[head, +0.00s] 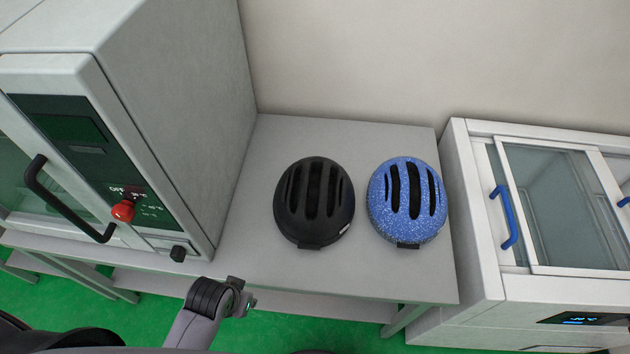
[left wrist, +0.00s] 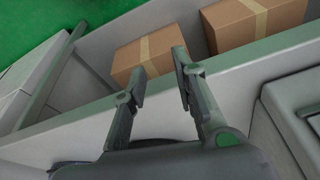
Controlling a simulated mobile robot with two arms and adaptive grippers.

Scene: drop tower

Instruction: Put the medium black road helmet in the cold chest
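A black helmet (head: 314,203) with long vents lies dome up on the grey table, left of the blue helmet. The cold chest (head: 470,222) stands at the right with a framed glass top (head: 565,205) and a blue handle (head: 503,216); the glass appears closed. A lit display is on its front. My left gripper (left wrist: 158,64) is open and empty in the left wrist view, its fingers apart near a cardboard box (left wrist: 148,52), far from the helmet. Part of my arm shows low in the head view, but no clear fingers. My right gripper is not in view.
A blue speckled helmet (head: 406,201) lies close beside the black one. A large cabinet with a dark handle (head: 68,198) and red knob (head: 122,211) stands at the left. The table (head: 330,275) is bare in front of the helmets. Another cardboard box (left wrist: 250,22) shows in the left wrist view.

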